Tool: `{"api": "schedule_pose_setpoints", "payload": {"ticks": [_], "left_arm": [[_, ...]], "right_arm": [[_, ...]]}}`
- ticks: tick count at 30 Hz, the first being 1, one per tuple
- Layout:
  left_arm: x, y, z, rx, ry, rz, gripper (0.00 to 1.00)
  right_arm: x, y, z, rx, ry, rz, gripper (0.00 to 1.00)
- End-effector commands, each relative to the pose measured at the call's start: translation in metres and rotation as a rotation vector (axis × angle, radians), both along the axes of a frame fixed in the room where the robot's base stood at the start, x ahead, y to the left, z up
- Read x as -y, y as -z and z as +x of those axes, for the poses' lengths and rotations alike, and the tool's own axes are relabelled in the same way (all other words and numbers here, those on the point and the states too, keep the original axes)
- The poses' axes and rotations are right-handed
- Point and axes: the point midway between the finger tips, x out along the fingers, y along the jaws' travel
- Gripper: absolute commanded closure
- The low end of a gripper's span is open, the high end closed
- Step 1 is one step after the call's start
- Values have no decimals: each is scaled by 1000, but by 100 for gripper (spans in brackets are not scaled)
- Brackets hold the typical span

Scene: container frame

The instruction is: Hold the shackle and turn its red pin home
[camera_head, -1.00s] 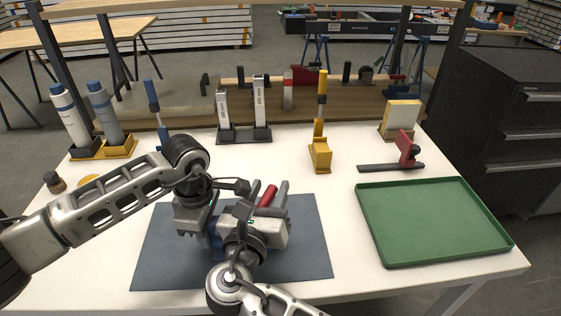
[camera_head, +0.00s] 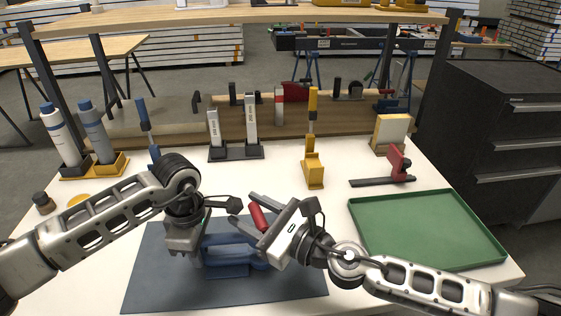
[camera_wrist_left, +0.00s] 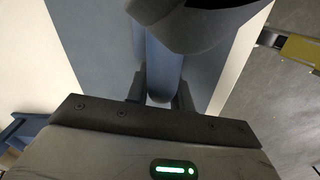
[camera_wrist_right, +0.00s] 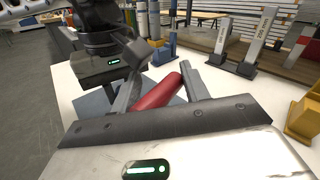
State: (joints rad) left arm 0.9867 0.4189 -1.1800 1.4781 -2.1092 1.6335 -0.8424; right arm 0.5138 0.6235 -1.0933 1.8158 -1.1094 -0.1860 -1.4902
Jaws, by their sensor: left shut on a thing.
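The blue shackle (camera_head: 232,252) lies over the dark mat in the head view, its near part in plain sight. My left gripper (camera_head: 203,250) is shut on its left part; the left wrist view shows the blue body (camera_wrist_left: 163,72) between the fingers. The red pin (camera_head: 258,217) stands up at the shackle's far side, tilted. My right gripper (camera_head: 252,209) comes from the right with its fingers spread, one on each side of the pin. The right wrist view shows the red pin (camera_wrist_right: 158,92) between the open fingers, with a gap to the right finger.
A green tray (camera_head: 360,232) lies at the right of the white table. A red clamp (camera_head: 397,165), a yellow clamp (camera_head: 313,170) and a grey two-post stand (camera_head: 235,152) stand behind. Bottles (camera_head: 62,138) stand at the back left. The dark mat (camera_head: 150,285) is clear in front.

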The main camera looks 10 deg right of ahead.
Motion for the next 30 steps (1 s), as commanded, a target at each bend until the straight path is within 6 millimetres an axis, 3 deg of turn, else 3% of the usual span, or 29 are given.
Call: {"api": "schedule_pose_setpoints", "payload": {"ticks": [11,21,30], "left_arm": [[0,0,0,0,7,0,100],[0,0,0,-1,5,0,100],[0,-1,0,0,5,0,100]], "right_arm": [[5,3,-2,-3,-227,-3,59],[63,3,-38,-4,-224,-6,59],[97,2,-58,-3,-227,-4,59]]}}
